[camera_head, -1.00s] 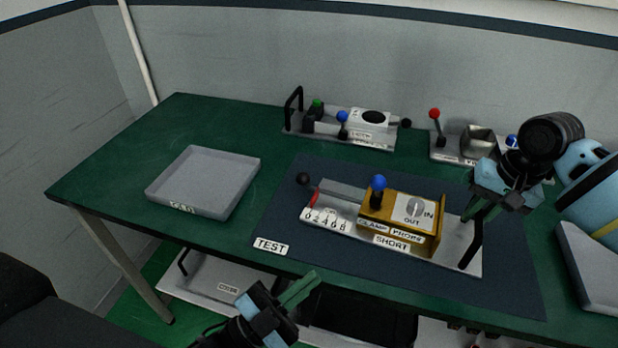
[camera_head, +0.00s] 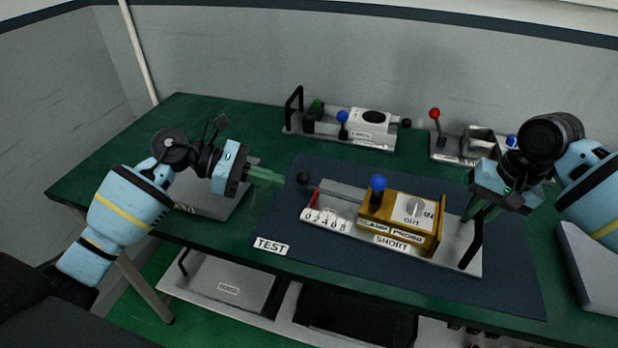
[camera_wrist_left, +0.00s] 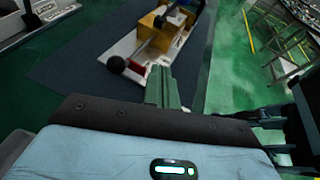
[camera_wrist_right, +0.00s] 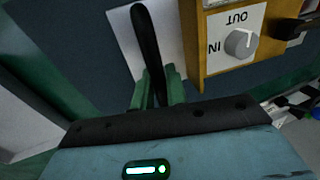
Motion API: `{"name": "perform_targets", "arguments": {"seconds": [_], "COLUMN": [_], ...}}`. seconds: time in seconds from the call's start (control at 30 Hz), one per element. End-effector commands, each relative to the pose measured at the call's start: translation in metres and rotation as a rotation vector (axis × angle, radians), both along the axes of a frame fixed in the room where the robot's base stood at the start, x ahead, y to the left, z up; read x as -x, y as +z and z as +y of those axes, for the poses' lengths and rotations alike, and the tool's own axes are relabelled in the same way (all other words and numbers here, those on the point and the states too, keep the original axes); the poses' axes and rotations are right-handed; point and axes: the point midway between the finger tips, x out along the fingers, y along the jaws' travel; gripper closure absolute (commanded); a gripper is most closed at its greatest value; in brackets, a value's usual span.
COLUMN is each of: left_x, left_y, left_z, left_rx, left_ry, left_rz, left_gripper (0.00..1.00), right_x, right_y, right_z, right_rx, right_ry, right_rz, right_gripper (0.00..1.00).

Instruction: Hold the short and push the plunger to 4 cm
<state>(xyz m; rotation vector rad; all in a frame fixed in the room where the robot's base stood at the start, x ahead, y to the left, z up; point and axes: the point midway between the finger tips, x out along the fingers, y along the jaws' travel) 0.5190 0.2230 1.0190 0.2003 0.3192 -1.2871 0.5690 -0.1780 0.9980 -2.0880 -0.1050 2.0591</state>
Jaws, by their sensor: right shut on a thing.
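The short (camera_head: 410,222) is a yellow-ochre housing on a white base plate, lying on the dark blue TEST mat. It has a blue-knobbed clamp lever (camera_head: 378,184) and an IN/OUT dial (camera_head: 414,208). Its grey plunger rod sticks out to the left and ends in a black knob (camera_head: 303,178). A red pointer (camera_head: 315,197) stands near the low end of the 0–8 scale. My left gripper (camera_head: 283,180) is shut and empty, just left of the black knob. My right gripper (camera_wrist_right: 155,92) is shut on the black handle (camera_wrist_right: 147,45) at the plate's right end.
A grey tray (camera_head: 243,192) lies left of the mat, partly hidden by my left arm. Two other devices stand at the back, one with a white block (camera_head: 370,122), one with a red-knobbed lever (camera_head: 435,114). A lower shelf holds more parts.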

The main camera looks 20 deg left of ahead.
Motion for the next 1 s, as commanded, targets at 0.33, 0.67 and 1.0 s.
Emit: {"name": "perform_targets", "arguments": {"seconds": [0.33, 0.67, 1.0], "left_x": [-0.041, -0.044, -0.056], "left_y": [0.016, 0.015, -0.01], "left_z": [0.068, 0.07, 0.046], "left_rx": [-0.284, -0.302, -0.298], "left_ry": [0.049, 0.052, 0.052], "left_rz": [-0.215, -0.227, -0.225], "left_gripper": [1.0, 1.0, 1.0], "right_x": [0.003, 0.003, 0.003], "right_y": [-0.009, -0.009, -0.009], "right_z": [0.002, 0.002, 0.002], "right_rx": [0.002, 0.003, 0.003], "right_ry": [0.006, 0.006, 0.006], "right_rz": [0.015, 0.015, 0.015], "right_gripper": [1.0, 1.0, 1.0]}}
